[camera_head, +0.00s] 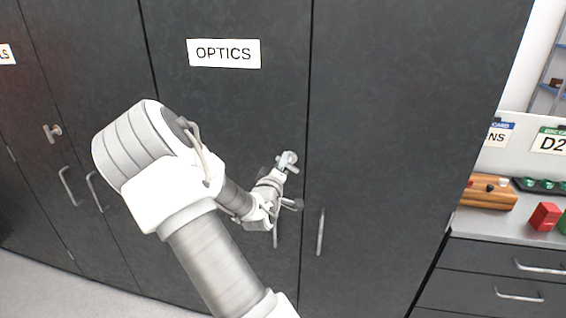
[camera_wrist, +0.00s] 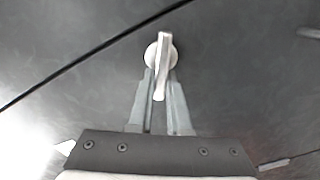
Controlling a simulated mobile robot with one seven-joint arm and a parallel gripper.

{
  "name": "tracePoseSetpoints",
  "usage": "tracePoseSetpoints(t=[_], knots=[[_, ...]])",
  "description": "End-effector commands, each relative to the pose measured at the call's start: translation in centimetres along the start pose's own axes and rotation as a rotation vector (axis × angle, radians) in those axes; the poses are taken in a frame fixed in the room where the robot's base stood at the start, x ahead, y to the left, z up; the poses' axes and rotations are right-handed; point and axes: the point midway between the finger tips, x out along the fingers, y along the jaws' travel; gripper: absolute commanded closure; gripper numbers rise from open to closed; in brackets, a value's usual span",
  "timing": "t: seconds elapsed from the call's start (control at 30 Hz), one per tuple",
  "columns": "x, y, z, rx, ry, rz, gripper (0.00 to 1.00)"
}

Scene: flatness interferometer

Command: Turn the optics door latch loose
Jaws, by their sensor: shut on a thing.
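The optics door (camera_head: 225,100) is a dark cabinet door with a white OPTICS label (camera_head: 224,54). Its latch (camera_head: 288,160) is a small metal lever on a round base near the door's right edge. In the wrist view the latch (camera_wrist: 162,62) shows its lever pointing down from the round base, between my two fingers. My gripper (camera_wrist: 160,90) is shut on the lever, one finger on each side. In the head view my gripper (camera_head: 284,172) is at the latch, and my wrist hides part of it.
Vertical bar handles sit below the latch, one on the neighbouring door (camera_head: 320,232). Another latch (camera_head: 52,132) is on the cabinet at left. A counter (camera_head: 500,222) with a wooden block (camera_head: 488,192) and a red block (camera_head: 544,216) stands at right.

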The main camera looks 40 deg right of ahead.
Motion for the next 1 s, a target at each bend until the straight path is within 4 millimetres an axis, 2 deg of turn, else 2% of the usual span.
tracePoseSetpoints(t=[0.3, 0.5, 1.0], knots=[[-0.02, -0.54, 0.02, -0.273, 0.001, 0.001, 1.00], [-0.02, -0.75, 0.10, -0.395, 0.001, 0.000, 1.00], [0.01, -0.88, 0.24, -0.505, 0.000, 0.000, 1.00]])
